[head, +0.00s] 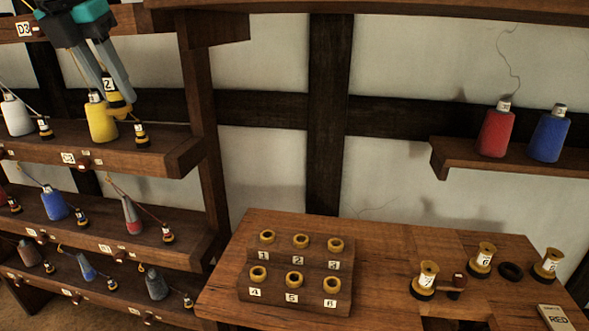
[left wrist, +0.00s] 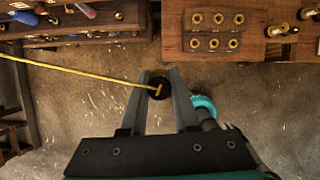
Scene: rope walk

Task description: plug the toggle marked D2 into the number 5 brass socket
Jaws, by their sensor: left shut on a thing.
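My left gripper (head: 116,92) is at the upper left, in front of the yellow bobbin on the shelf. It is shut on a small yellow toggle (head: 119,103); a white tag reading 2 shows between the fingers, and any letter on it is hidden. In the left wrist view the toggle's dark round end (left wrist: 159,88) sits between the fingers, with a taut yellow thread (left wrist: 80,71) running left. The number 5 brass socket (head: 294,279) is in the middle of the front row of a stepped wooden block on the bench, and looks empty. My right gripper is out of view.
The wooden block (head: 318,259) bears several brass sockets, numbered 1 to 6. Shelves of bobbins and toggles stand left, with a post (head: 197,120) between them and the bench (head: 400,245). Numbered spools (head: 424,281) stand right; red and blue bobbins (head: 495,132) sit on a wall shelf.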

